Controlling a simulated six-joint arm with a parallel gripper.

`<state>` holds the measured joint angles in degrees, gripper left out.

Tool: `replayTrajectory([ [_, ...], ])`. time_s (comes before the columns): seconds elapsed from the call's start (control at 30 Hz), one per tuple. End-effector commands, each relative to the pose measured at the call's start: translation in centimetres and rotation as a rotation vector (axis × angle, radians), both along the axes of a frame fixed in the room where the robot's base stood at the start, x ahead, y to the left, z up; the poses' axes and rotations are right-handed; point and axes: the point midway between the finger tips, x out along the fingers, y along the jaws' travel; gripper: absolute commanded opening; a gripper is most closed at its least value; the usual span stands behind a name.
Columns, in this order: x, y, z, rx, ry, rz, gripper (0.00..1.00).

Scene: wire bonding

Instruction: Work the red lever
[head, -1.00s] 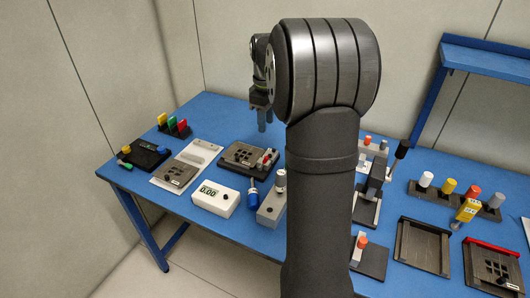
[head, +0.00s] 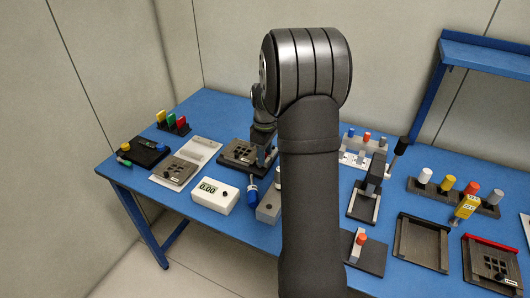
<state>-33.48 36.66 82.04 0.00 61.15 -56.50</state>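My gripper (head: 260,158) is low over the right side of this fixture, pointing down. Its fingertips are small and dark, so I cannot tell their opening or whether they touch anything. A red bar (head: 492,243) also lies along the back edge of another dark fixture (head: 484,275) at the far right.
A white meter (head: 215,197) reading 0.00 and a blue-handled tool (head: 252,195) lie in front of the fixture. A light plate (head: 200,152) is to its left. A rack with coloured knobs (head: 366,137) stands right of my arm.

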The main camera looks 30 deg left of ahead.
Motion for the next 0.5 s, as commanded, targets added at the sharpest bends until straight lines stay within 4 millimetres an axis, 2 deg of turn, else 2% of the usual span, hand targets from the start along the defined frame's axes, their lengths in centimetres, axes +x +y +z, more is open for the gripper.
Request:
replayTrajectory([
  [0.1,0.0,0.0,0.01,0.0,0.0,0.0,0.36],
  [0.3,0.0,0.0,0.03,0.0,0.0,0.0,0.0],
  [0.5,-0.01,0.34,0.04,-0.03,0.003,0.002,0.0],
])
